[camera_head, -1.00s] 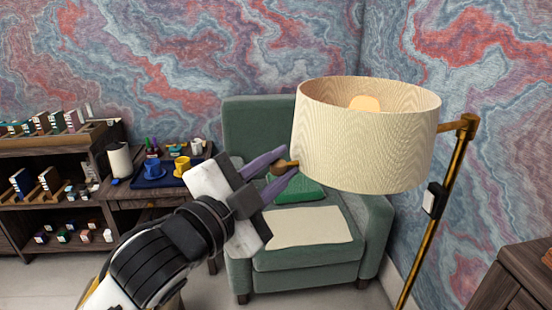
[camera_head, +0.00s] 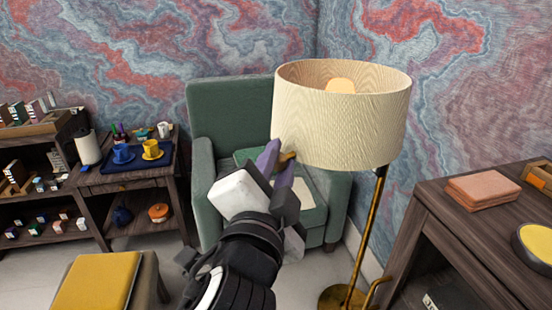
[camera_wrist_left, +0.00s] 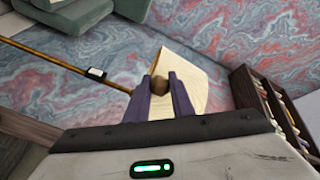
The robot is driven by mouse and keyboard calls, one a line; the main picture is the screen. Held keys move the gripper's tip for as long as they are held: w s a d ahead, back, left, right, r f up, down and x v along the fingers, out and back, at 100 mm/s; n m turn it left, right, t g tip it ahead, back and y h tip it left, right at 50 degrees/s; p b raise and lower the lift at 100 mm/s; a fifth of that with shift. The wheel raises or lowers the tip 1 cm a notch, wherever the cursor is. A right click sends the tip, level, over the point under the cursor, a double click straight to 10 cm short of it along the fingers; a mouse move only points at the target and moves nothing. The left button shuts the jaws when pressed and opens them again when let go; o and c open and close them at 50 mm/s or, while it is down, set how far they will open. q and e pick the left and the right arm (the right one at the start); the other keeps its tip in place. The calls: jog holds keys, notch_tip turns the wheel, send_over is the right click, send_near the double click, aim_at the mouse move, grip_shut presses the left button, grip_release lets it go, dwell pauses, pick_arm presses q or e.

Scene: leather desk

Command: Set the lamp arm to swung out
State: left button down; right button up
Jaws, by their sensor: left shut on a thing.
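The floor lamp has a cream drum shade (camera_head: 345,130), a brass pole (camera_head: 370,225) and a round brass base (camera_head: 345,298). In the head view the shade hides the pole's top and the lamp arm. A small brass knob (camera_head: 288,156) sticks out at the shade's lower left. My left gripper (camera_head: 277,157) has its purple fingers shut on this knob. In the left wrist view the round knob (camera_wrist_left: 159,85) sits between the fingertips, with the shade (camera_wrist_left: 183,82) behind it and the pole (camera_wrist_left: 60,62) running off to the left. My right gripper is not in view.
A green armchair (camera_head: 230,115) stands behind the lamp. A dark wooden cabinet (camera_head: 440,230) stands close on the right, bearing a folded pink cloth (camera_head: 483,191). A yellow-topped stool (camera_head: 97,283) is at the front left. A side table with a blue tray (camera_head: 115,176) and shelves stand at the left.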

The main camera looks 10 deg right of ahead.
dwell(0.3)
pick_arm(q)
jog(key=c, duration=1.8)
grip_release()
jog(key=b+v, duration=0.1)
jog(key=v, duration=0.9)
jog(key=shift+s, duration=0.15)
